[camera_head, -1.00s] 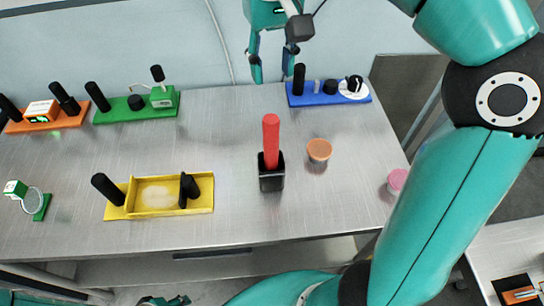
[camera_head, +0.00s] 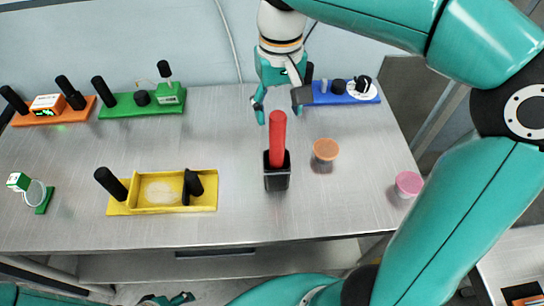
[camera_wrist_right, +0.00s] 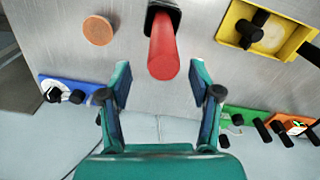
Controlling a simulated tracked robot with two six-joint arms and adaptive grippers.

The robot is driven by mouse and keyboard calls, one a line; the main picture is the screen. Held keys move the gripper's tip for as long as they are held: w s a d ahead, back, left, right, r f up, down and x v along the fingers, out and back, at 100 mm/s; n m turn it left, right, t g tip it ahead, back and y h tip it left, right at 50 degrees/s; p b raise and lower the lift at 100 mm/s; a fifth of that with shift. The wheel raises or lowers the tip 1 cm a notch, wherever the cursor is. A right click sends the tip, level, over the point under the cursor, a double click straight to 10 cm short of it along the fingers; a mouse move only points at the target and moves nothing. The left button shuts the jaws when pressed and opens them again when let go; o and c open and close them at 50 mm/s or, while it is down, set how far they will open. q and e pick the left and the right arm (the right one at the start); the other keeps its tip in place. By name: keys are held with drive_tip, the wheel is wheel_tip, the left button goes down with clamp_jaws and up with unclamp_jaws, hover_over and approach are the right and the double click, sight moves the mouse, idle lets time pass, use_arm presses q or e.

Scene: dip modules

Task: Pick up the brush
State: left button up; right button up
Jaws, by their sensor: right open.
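The brush shows as a red handle (camera_head: 277,138) standing upright in a black square holder (camera_head: 277,177) on the metal table. The part inside the holder is hidden. My right gripper (camera_head: 279,112) is open and points down just behind the top of the red handle. In the right wrist view the red handle (camera_wrist_right: 163,58) lies ahead of and between the two open fingers (camera_wrist_right: 158,88), with the black holder (camera_wrist_right: 166,10) beyond it. No contact between fingers and handle shows. My left gripper (camera_head: 165,300) shows only in part at the bottom edge.
An orange-lidded cup (camera_head: 325,150) stands close right of the holder, a pink-lidded cup (camera_head: 408,184) farther right. A yellow tray (camera_head: 145,206) lies left. Blue (camera_head: 330,98), green (camera_head: 123,106) and orange (camera_head: 40,118) modules line the back. The table's front middle is clear.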

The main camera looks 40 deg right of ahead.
sight(277, 132)
drive_tip(key=f, duration=0.5)
drive_tip(key=shift+s+a, duration=0.25)
drive_tip(key=shift+a, duration=0.05)
drive_tip(key=shift+f, duration=0.65)
clamp_jaws()
